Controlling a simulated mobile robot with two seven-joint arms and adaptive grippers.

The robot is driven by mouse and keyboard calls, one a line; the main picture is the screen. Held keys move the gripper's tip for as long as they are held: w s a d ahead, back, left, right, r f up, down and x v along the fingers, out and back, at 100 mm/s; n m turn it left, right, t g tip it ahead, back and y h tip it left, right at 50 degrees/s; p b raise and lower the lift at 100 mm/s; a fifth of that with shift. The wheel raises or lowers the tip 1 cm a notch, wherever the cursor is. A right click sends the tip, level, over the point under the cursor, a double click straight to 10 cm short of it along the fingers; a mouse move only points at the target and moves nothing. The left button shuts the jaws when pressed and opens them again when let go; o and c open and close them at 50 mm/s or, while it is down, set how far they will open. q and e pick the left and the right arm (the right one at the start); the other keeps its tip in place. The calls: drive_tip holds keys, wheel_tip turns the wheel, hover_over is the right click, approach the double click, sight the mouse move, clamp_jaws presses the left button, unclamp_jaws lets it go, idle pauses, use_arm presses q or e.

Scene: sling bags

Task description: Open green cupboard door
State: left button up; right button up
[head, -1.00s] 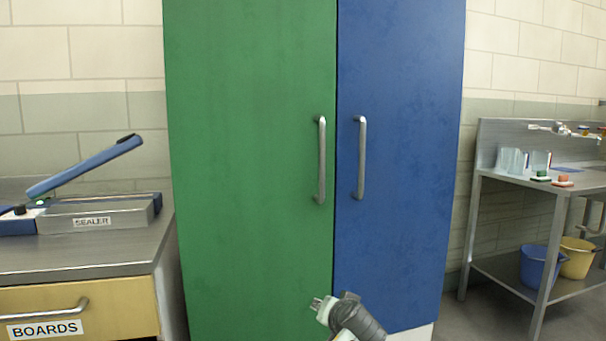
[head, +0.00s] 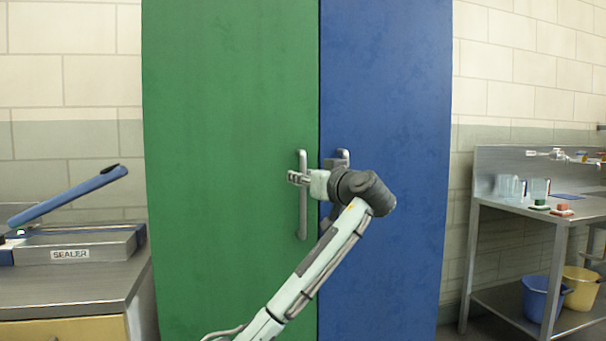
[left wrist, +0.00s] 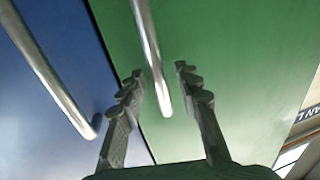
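The green cupboard door (head: 225,120) looks closed, beside the blue door (head: 385,100). Its upright metal bar handle (head: 303,220) is near its right edge. In the head view my left gripper (head: 297,178) is at the middle of this handle, pointing left. In the left wrist view the left gripper (left wrist: 159,70) is open, with the green door's handle (left wrist: 148,40) running between its fingers and gaps on both sides. The blue door's handle (left wrist: 50,70) is to the left there; in the head view my wrist mostly hides it. My right gripper is not in view.
A counter (head: 75,290) with a sealer (head: 80,245) and its raised blue lever stands left of the cupboard. A metal sink table (head: 500,205) with a blue bucket (head: 541,298) and a yellow bucket (head: 580,288) below stands to the right.

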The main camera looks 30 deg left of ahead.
use_arm(q)
drive_tip(key=shift+w+a, duration=0.25)
drive_tip(key=shift+a, duration=0.2)
drive_tip(key=shift+c, duration=0.3)
clamp_jaws()
